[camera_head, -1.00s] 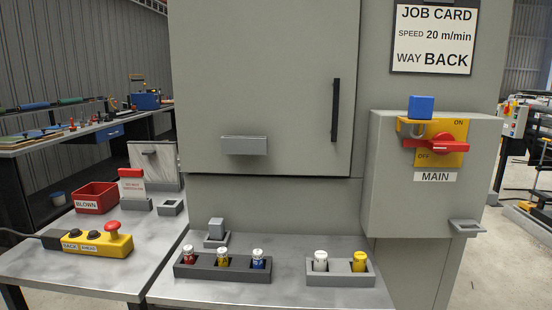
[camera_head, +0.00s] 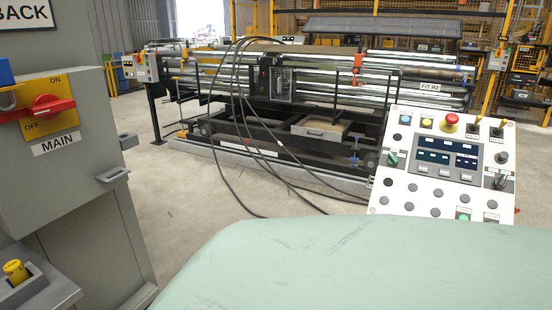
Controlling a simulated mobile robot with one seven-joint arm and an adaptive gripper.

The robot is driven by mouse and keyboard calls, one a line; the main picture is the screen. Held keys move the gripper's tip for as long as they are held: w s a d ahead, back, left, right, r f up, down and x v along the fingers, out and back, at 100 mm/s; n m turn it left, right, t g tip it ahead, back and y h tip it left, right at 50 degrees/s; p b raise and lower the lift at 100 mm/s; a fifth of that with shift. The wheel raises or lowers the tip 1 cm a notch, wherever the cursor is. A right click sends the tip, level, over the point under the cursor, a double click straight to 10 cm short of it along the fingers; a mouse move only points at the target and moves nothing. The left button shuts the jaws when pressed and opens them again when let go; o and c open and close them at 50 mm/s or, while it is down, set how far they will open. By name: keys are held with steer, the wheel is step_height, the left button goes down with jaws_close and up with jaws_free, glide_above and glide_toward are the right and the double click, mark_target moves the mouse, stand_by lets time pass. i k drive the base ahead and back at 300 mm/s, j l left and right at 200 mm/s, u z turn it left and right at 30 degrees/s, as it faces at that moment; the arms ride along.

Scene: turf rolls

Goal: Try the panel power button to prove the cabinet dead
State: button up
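The control panel (camera_head: 440,165) is a tilted white board at the right, with a dark screen, a red mushroom button (camera_head: 451,120), several round buttons and some levers. A green button (camera_head: 463,215) sits near its lower edge, and a green knob (camera_head: 392,158) is on its left side. I cannot read which one is the power button. The grey cabinet (camera_head: 60,185) is at the left, with the red MAIN switch handle (camera_head: 47,106) lying roughly level on a yellow plate between ON and OFF. A blue block (camera_head: 6,73) is cut off beside it. My gripper is not in view.
A long roller machine (camera_head: 300,85) with black cables stands behind the panel. Concrete floor (camera_head: 190,190) is open between cabinet and machine. A grey bracket (camera_head: 113,174) juts from the cabinet's side. A yellow-capped piece (camera_head: 15,271) stands in a grey holder at lower left.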

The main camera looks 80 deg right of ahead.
mark_target(426, 122)
steer(key=z, duration=3.3)
